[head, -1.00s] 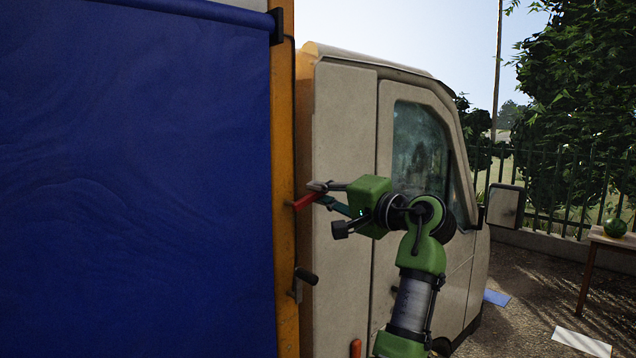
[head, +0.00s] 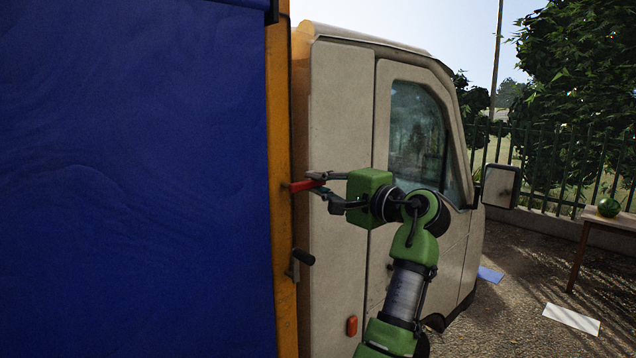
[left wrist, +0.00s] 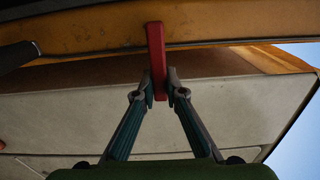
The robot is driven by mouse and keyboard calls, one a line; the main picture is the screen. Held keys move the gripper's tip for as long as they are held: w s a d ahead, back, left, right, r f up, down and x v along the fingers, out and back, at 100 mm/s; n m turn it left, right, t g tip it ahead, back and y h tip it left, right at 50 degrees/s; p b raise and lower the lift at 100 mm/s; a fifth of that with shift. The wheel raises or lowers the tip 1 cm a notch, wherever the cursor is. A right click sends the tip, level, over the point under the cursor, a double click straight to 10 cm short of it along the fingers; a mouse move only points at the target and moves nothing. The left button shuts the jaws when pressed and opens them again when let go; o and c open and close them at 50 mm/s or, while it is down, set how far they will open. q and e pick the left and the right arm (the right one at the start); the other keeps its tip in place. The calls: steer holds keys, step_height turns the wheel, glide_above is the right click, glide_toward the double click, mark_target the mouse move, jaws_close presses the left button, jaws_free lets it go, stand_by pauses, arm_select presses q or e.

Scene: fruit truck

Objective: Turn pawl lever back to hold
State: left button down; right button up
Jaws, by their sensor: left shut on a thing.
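The red pawl lever (head: 300,186) sticks out to the right from the orange post (head: 281,220) at the truck's rear, nearly level with its outer end slightly raised. My left gripper (head: 319,185) is shut on the lever's outer end. In the left wrist view the lever (left wrist: 156,50) runs down from the orange post, and its end lies between the fingertips of my left gripper (left wrist: 158,86). The lever's pivot and any ratchet teeth cannot be made out. My right gripper is not in view.
A crank with a black handle (head: 303,257) sits on the post below the lever. A blue tarp (head: 130,180) fills the left. The pale truck cab (head: 338,120) stands close behind my left gripper. A table (head: 609,222) with a watermelon (head: 608,207) is far right.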

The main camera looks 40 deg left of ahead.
arm_select(q)
steer(key=shift+r, duration=0.1)
steer(key=c, duration=2)
jaws_free()
steer(key=shift+c, duration=0.2)
steer(key=shift+a, duration=0.15)
steer(key=d, duration=1.2)
steer(key=shift+s, duration=0.45)
